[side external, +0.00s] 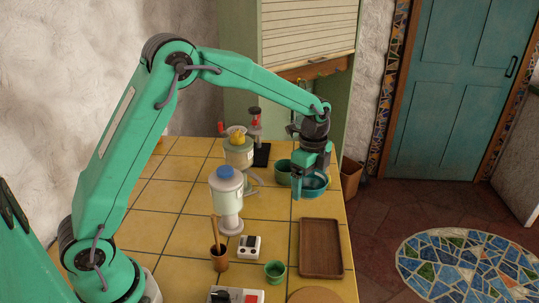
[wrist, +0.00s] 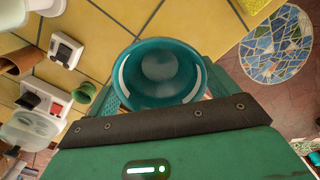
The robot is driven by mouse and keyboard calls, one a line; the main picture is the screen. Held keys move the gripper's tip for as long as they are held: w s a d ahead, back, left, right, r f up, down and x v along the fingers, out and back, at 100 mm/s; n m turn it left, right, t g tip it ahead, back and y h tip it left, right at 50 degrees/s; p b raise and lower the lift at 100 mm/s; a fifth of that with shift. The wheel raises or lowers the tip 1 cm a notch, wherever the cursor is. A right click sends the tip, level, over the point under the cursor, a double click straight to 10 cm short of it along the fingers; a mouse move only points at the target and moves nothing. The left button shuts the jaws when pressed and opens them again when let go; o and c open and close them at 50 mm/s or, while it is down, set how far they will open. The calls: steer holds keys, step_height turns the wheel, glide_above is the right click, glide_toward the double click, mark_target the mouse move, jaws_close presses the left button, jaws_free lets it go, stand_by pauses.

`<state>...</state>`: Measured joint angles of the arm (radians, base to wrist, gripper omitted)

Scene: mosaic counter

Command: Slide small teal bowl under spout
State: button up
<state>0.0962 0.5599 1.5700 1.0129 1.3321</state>
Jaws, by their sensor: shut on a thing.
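The small teal bowl (side external: 317,184) is near the right edge of the tiled counter in the side view. In the wrist view the bowl (wrist: 160,72) is seen from above, empty inside, between my two green fingers. My gripper (side external: 311,181) is shut on the bowl, with one finger at its near-left side. Whether the bowl touches the counter is hard to tell. A juicer (side external: 238,155) with a yellow top stands to the left and farther back; its spout is not clear. A blue-lidded dispenser (side external: 228,190) stands nearer.
A darker green bowl (side external: 283,174) is close beside the held bowl on its left. A black-based stand with red parts (side external: 258,140) is behind. A brown tray (side external: 321,248), a green cup (side external: 275,271), a socket box (side external: 249,246) and a brown pot (side external: 219,260) are nearer.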

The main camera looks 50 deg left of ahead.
steer(key=s+a+f+n, duration=0.2)
steer(key=s+a+n, duration=0.1)
steer(key=a+n, duration=0.3)
steer(key=shift+a, duration=0.45)
steer(key=shift+f, duration=0.2)
steer(key=shift+s+f, duration=0.1)
steer(key=shift+f, duration=3)
steer(key=shift+s+a, duration=1.1)
steer(key=shift+a, duration=0.1)
steer(key=shift+f, duration=0.15)
steer(key=o, duration=0.9)
